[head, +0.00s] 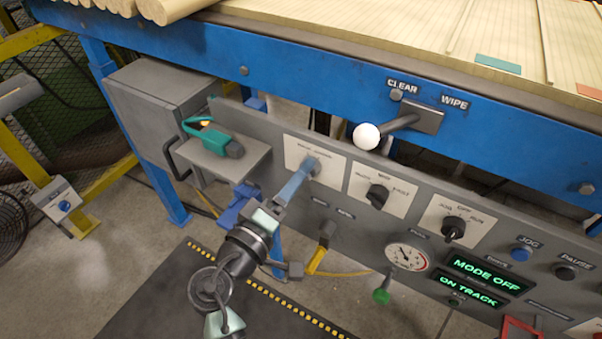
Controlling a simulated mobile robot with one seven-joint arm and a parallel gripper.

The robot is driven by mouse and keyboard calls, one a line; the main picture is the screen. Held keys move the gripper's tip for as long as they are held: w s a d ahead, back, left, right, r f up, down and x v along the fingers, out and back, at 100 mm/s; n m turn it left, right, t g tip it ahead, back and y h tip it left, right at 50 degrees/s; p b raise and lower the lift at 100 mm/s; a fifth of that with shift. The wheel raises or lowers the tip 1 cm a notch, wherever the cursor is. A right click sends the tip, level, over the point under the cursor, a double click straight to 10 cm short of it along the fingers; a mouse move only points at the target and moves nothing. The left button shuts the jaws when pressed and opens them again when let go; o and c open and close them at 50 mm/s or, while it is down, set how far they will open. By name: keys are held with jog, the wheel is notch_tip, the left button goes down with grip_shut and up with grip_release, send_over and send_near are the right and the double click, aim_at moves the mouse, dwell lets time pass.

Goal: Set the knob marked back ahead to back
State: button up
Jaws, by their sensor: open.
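The plate with the small label that seems to read back ahead (298,153) is the leftmost white plate on the grey control panel. Its dark knob (317,169) is mostly hidden by a blue finger of my gripper, so I cannot tell which way it points. My gripper (281,178) is open in front of the panel. One finger reaches to the knob, and the other blue finger is lower left. I cannot tell whether the finger touches the knob.
To the right are two more plates with black knobs (377,196) (453,230), a gauge (406,256) and green displays (487,272). A white ball lever (367,137) juts out above. A teal tool (212,137) lies on a grey shelf (232,163) at left.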

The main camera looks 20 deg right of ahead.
jog(key=p+v, duration=0.1)
jog(key=v, duration=1)
jog(key=shift+a, duration=0.2)
jog(key=shift+s, duration=0.15)
